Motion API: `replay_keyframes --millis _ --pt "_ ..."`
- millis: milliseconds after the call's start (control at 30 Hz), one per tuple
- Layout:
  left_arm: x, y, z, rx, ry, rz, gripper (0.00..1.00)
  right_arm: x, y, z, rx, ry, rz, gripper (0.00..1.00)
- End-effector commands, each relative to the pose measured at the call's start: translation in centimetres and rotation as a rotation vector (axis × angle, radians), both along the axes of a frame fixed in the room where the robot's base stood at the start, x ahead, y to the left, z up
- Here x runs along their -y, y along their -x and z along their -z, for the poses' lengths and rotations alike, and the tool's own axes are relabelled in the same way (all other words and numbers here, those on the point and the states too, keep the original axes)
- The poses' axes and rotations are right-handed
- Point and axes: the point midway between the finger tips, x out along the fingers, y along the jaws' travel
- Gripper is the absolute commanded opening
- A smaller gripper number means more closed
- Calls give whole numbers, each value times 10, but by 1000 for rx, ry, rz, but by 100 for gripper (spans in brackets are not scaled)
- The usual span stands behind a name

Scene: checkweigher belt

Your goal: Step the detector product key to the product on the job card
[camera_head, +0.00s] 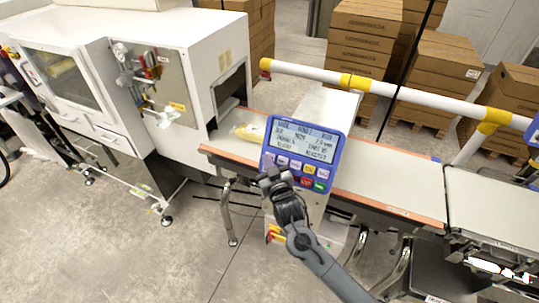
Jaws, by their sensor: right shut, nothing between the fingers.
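The detector's blue control panel (303,155) stands tilted in front of the belt at the middle of the head view. Its grey screen (303,141) shows several lines of text too small to read surely. Below it is a row of pale keys (295,164), with coloured keys including a red one (306,182) and a green one (319,186) underneath. My right gripper (270,176) is shut and empty at the panel's lower left, covering part of the lower keys. Whether it touches a key cannot be told. I see no readable job card. My left gripper is not in view.
A bagged yellow product (250,132) lies on the belt (375,184) left of the panel, by the white machine's opening. A white and yellow rail (390,91) runs behind the belt. Stacked cartons (435,75) stand beyond. Floor at the front left is clear.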

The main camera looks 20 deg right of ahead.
Motion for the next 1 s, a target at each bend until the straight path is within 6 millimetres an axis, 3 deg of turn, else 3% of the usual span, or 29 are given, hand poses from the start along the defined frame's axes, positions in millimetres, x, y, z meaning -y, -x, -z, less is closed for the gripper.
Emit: replay_keyframes --millis 467,1000 --pt "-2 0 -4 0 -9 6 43 -3 2 -2 0 -1 -2 0" --pt "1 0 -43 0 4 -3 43 -32 29 -24 -1 -1 -2 0"
